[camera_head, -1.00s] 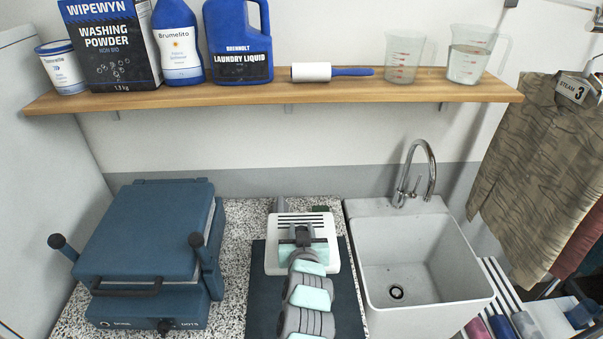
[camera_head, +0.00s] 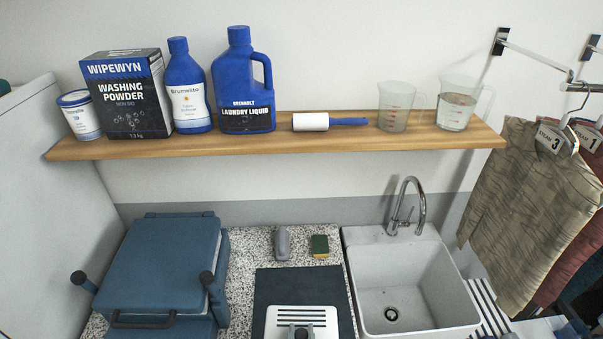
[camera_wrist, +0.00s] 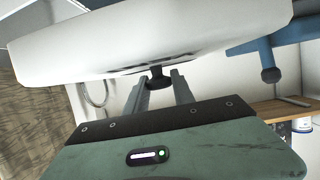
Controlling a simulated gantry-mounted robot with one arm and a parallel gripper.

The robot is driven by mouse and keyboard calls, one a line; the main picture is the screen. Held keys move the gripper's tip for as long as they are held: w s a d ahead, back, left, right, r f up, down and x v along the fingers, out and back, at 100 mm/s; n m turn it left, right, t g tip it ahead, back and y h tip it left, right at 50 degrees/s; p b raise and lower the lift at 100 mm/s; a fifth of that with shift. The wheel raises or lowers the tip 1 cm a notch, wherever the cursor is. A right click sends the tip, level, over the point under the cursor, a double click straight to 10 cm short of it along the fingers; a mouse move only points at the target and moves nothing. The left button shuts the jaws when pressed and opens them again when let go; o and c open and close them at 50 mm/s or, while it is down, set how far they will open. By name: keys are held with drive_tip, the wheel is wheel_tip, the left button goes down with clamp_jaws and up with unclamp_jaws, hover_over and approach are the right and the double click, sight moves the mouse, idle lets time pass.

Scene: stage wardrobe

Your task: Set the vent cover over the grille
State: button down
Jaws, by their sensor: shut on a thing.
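The vent cover (camera_head: 274,322) is a white slotted panel at the bottom edge of the head view, in front of the dark mat's near part, its lower part cut off. My gripper (camera_head: 300,331) is at its middle, mostly out of frame. In the wrist view my gripper (camera_wrist: 159,80) is shut on a small dark knob on the vent cover, whose white body (camera_wrist: 120,45) fills the top of the picture. I cannot make out the grille in either view.
A dark mat (camera_head: 290,284) lies on the speckled counter (camera_head: 250,245), between a blue press (camera_head: 165,265) and a white sink (camera_head: 400,270) with a tap (camera_head: 418,205). A sponge (camera_head: 320,246) and a grey object (camera_head: 283,243) sit behind the mat. A loaded shelf (camera_head: 290,140) crosses above.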

sight(301, 311)
drive_tip(key=s+r+p, duration=0.1)
drive_tip(key=r, duration=0.1)
drive_tip(key=s+r+p, duration=0.1)
drive_tip(key=r+p, duration=0.1)
drive_tip(key=s+r+p, duration=0.1)
drive_tip(key=r+p, duration=0.1)
drive_tip(key=shift+s, duration=0.35)
drive_tip(key=shift+w+f+b, duration=0.3)
drive_tip(key=shift+b, duration=0.2)
drive_tip(key=b+x, duration=0.9)
drive_tip(key=x, duration=0.2)
drive_tip(key=shift+w+f, duration=0.15)
drive_tip(key=shift+f, duration=0.1)
drive_tip(key=w+r+b, duration=0.1)
drive_tip(key=w+b, duration=0.8)
drive_tip(key=w, duration=0.2)
drive_tip(key=shift+w+n+y, duration=0.3)
drive_tip(key=shift+y, duration=0.1)
drive_tip(key=shift+r, duration=0.1)
wheel_tip(301, 311, down, 20)
drive_tip(key=shift+r, duration=0.1)
drive_tip(key=c, duration=1.5)
unclamp_jaws()
drive_tip(key=o, duration=0.4)
